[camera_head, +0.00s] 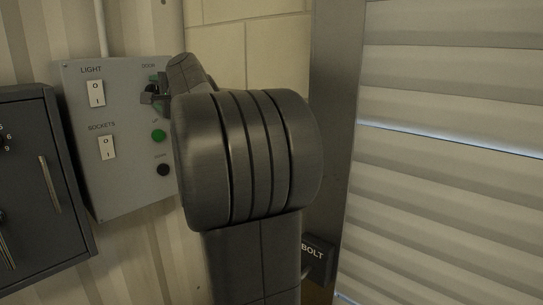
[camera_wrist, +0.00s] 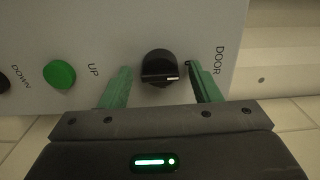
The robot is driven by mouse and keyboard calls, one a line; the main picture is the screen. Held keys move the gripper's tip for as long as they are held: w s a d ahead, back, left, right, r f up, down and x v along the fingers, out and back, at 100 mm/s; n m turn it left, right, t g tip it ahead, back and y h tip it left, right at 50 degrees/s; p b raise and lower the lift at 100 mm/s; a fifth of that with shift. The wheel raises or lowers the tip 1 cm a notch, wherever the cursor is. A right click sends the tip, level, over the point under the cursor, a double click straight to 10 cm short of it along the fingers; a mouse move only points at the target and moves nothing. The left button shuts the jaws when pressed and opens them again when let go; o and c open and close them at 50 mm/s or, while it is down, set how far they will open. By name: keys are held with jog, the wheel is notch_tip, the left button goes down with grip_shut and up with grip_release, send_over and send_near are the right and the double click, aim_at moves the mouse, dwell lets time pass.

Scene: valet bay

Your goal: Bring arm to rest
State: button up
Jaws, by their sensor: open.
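My gripper (camera_wrist: 160,90) is open in the wrist view, its two green fingers on either side of a black rotary knob (camera_wrist: 159,68) labelled DOOR. I cannot tell whether a finger touches the knob. The knob sits on a grey control panel (camera_wrist: 120,20). In the head view my arm covers the right part of that panel (camera_head: 130,190), and only a bit of my gripper (camera_head: 152,96) shows near the DOOR label.
The panel has a LIGHT switch (camera_head: 96,93), a SOCKETS switch (camera_head: 107,147), a green UP button (camera_head: 159,136) and a black DOWN button (camera_head: 162,170). A dark box (camera_head: 45,180) hangs at left. A slatted shutter (camera_head: 450,190) and a BOLT box (camera_head: 318,255) are at right.

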jog(key=b+v, duration=0.3)
jog(key=v, duration=1.1)
jog(key=p+x, duration=0.1)
jog(key=x, duration=0.3)
jog(key=p+x, duration=0.1)
jog(key=x, duration=0.4)
jog(key=p+x, duration=0.2)
jog(key=x, duration=0.3)
jog(key=shift+a+r, duration=0.1)
jog(key=shift+r, duration=0.15)
jog(key=shift+w+m+p, duration=0.1)
jog(key=shift+m+p, duration=0.3)
jog(key=shift+m, duration=0.2)
jog(key=shift+m+p, duration=0.85)
jog(key=shift+m, duration=0.15)
jog(key=m+p, duration=0.6)
jog(key=shift+f, duration=0.1)
jog(key=m+p, duration=0.7)
jog(key=p, duration=0.1)
jog(key=shift+m, duration=0.4)
jog(key=shift+f+m+p, duration=0.25)
jog(key=shift+m+p, duration=0.15)
